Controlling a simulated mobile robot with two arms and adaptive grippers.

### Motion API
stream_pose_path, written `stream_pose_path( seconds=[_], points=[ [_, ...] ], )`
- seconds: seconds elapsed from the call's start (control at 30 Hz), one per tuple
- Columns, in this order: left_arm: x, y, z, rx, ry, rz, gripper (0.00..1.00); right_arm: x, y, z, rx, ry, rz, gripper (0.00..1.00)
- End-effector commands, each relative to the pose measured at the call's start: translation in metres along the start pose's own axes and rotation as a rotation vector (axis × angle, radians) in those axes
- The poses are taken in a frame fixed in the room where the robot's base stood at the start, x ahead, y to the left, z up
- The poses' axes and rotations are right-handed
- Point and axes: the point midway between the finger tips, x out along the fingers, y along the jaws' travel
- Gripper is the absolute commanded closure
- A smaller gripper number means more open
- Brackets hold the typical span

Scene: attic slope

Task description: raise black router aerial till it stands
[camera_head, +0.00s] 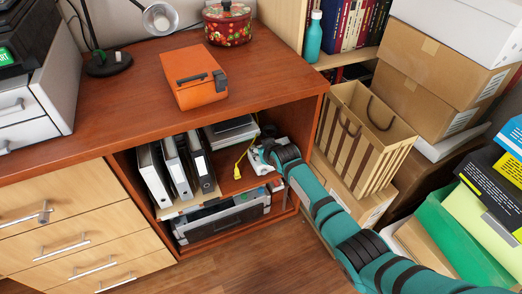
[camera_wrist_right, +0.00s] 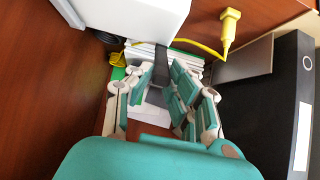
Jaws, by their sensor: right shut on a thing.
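The black router aerial (camera_wrist_right: 161,62) shows in the right wrist view as a dark strip beside a white box, which looks like the router (camera_wrist_right: 135,14). My right gripper (camera_wrist_right: 160,88) has its two teal-padded fingers on either side of the aerial and is shut on it. The aerial's lower part is hidden between the fingers, and I cannot tell its exact tilt. In the head view my right gripper (camera_head: 258,158) is inside the open shelf of the desk, at its right side. The router and aerial cannot be made out clearly there. My left gripper is not in view.
A yellow cable (camera_head: 243,158) hangs by the gripper; its plug (camera_wrist_right: 231,24) shows in the wrist view. Binders (camera_head: 172,165) stand left on the shelf (camera_head: 229,183). A black case (camera_head: 222,219) lies below. The desk's right side panel (camera_head: 312,126) is close to my arm.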

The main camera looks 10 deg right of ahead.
Motion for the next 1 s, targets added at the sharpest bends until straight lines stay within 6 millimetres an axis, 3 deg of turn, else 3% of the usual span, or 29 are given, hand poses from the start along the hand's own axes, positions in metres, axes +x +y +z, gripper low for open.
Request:
stream_pose_path(
  seconds=[0.27,0.3,0.47,0.8,1.0],
  points=[
    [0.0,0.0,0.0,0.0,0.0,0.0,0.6,0.0,0.0,-0.002,-0.001,0.005,-0.001,1.0],
    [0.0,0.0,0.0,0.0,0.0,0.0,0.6,0.0,0.0,-0.002,-0.001,0.005,-0.001,0.81],
    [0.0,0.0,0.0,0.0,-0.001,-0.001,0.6,0.0,0.0,-0.002,-0.001,0.003,-0.001,0.61],
    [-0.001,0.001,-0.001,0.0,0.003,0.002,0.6,-0.002,0.0,0.0,0.0,0.002,0.0,0.6],
    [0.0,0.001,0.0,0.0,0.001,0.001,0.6,-0.02,0.0,0.0,-0.001,0.003,-0.001,0.6]
  ],
)
